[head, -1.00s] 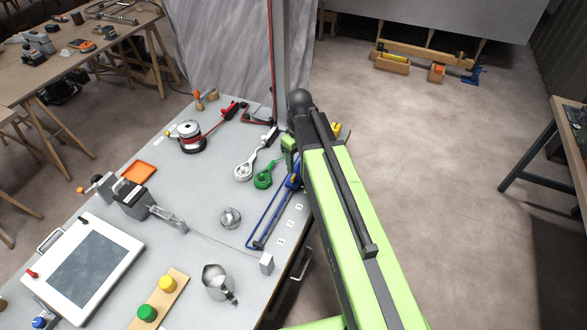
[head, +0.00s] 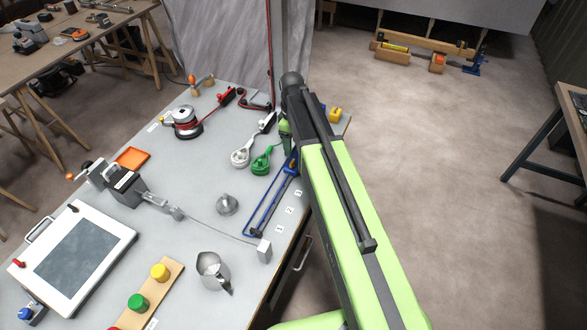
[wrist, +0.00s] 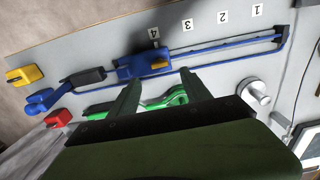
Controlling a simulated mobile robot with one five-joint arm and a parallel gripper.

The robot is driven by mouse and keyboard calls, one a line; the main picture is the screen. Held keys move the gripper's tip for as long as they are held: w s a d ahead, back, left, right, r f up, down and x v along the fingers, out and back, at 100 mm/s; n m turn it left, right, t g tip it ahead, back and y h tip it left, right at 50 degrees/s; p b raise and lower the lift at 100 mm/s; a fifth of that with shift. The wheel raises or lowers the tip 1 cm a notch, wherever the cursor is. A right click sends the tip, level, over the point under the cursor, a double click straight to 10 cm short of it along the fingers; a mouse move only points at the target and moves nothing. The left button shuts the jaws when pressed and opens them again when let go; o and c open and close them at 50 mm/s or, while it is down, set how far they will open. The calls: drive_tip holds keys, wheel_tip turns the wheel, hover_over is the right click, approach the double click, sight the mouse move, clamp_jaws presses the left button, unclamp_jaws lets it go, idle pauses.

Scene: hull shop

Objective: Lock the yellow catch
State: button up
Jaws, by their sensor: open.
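A yellow block-shaped catch (head: 335,115) sits at the far right corner of the bench, just past my arm. In the wrist view the yellow catch (wrist: 25,76) is at the far left, beside a blue fitting (wrist: 38,98). A blue slide with a small yellow piece (wrist: 159,65) lies in front of my fingers, near label 4. My gripper (wrist: 160,76) is open, its fingers apart with nothing held between them. It is well to the right of the yellow catch in the wrist view. In the head view my arm hides the fingers.
A blue rail (head: 268,205) runs along the bench edge beside numbered labels. A green ring-ended lever (wrist: 165,100) lies below my fingers, and a red block (wrist: 58,118) is at lower left. A round metal knob (wrist: 255,92) stands right.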

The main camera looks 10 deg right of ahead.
sight(292, 162)
wheel_tip(292, 162, down, 9)
drive_tip(key=b, duration=0.7)
drive_tip(key=shift+r, duration=0.15)
drive_tip(key=shift+r, duration=0.15)
drive_tip(key=shift+c, duration=0.3)
